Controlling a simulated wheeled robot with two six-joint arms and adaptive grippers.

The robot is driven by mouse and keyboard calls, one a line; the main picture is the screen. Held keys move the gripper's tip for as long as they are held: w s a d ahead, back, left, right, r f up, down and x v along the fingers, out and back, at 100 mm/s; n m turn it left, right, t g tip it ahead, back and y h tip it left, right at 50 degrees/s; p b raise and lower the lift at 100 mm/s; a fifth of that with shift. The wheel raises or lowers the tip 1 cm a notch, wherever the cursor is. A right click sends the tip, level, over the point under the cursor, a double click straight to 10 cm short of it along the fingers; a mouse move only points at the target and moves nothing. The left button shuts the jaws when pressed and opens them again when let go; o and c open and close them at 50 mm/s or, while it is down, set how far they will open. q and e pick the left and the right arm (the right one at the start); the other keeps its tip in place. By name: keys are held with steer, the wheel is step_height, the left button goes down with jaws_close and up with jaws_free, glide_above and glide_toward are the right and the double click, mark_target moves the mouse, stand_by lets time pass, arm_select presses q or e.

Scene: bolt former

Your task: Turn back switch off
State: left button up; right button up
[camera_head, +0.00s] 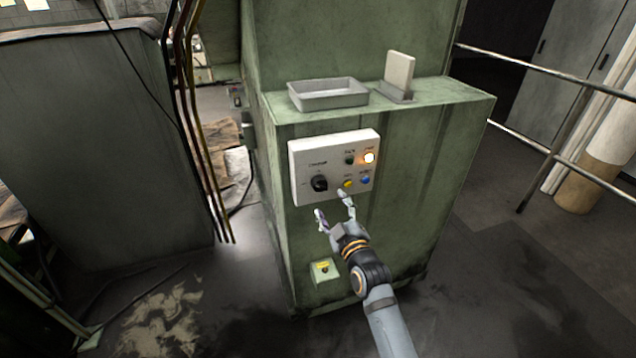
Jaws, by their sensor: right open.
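A pale control panel (309,156) is mounted on the front of the green machine cabinet (420,160). It carries a black rotary switch (319,184) at its lower left, a lit orange-white lamp (369,157) at the upper right, a dark button (350,160), a yellow button (348,183) and a blue button (365,180). The labels are too small to read surely. My right gripper (333,206) is open and empty in front of the panel's lower edge, below and right of the rotary switch. I cannot tell whether it touches anything. My left gripper is not in view.
A grey tray (328,94) and a white card in a holder (399,72) stand on the cabinet ledge. A small box with a yellow-marked control (324,271) sits low on the cabinet. Cables hang at left; a metal railing (545,70) runs at right.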

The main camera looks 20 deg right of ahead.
mark_target(322, 188)
steer(key=shift+m, duration=0.7)
steer(key=w+b, duration=0.1)
steer(key=w, duration=0.3)
steer(key=w+b, duration=0.2)
steer(key=w, duration=0.2)
steer(key=shift+w+a+f+b, duration=0.15)
steer(key=shift+w+b, duration=0.15)
steer(key=shift+w, duration=0.05)
steer(key=shift+m, duration=1)
steer(key=m+p, duration=0.1)
steer(key=r+m+p, duration=0.1)
steer(key=m, duration=0.1)
steer(key=shift+s, duration=0.2)
steer(key=shift+f+m+p, duration=0.1)
steer(key=shift+m+p, duration=0.2)
steer(key=shift+m, duration=0.2)
steer(key=shift+f+m, duration=0.2)
steer(key=shift+m, duration=0.2)
jaws_close()
steer(key=shift+f+n, duration=0.1)
steer(key=shift+n, duration=1)
steer(key=n+b, duration=0.1)
steer(key=n, duration=0.4)
jaws_free()
